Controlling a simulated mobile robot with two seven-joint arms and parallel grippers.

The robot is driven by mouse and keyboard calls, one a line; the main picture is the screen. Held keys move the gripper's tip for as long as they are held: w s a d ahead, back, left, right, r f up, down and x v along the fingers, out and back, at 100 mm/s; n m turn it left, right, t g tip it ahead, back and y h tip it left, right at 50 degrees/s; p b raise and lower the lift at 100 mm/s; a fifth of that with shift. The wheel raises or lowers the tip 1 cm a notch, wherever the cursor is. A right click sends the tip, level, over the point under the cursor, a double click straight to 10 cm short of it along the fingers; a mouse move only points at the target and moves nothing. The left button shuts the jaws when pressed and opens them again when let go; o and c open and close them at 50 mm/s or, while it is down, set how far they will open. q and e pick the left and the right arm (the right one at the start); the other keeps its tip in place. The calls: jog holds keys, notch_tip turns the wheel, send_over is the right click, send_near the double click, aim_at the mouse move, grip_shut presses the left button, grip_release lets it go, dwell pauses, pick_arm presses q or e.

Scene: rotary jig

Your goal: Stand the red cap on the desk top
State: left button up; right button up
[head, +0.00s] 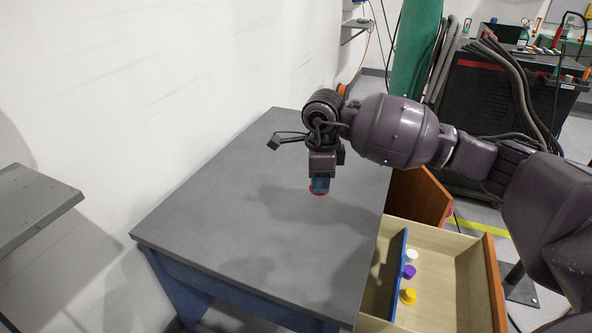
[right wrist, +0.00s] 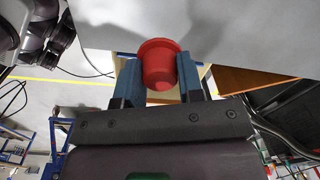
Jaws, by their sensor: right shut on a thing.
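The red cap (right wrist: 158,65) sits between the two blue fingers of my right gripper (right wrist: 160,83) in the right wrist view. In the head view the right gripper (head: 320,186) points down over the grey desk top (head: 250,215), with a thin red edge of the cap (head: 319,193) showing below its fingers. The gripper is shut on the cap. The cap appears to be above the desk top; whether it touches the surface is hard to tell. My left gripper is not in view.
An open drawer (head: 487,285) stands out at the desk's right side. It holds a white cap (head: 411,256), a purple cap (head: 409,272) and a yellow cap (head: 408,296) beside a blue divider (head: 397,275). The desk top is otherwise clear. A white wall (head: 150,90) runs along its left side.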

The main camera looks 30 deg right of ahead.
jog(key=w+d+r+m, duration=0.1)
jog(key=w+d+m, duration=0.2)
jog(key=d+m, duration=0.55)
jog(key=m+b, duration=0.2)
jog(key=m, duration=0.3)
send_over(332, 226)
notch_tip(332, 226, down, 13)
jog(key=shift+a+f, duration=0.1)
jog(key=shift+f, duration=0.4)
notch_tip(332, 226, down, 6)
jog(key=shift+r+b, duration=0.1)
jog(key=shift+b, duration=0.6)
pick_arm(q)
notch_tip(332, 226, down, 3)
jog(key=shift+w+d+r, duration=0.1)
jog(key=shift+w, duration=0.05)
pick_arm(e)
jog(key=shift+r, duration=0.1)
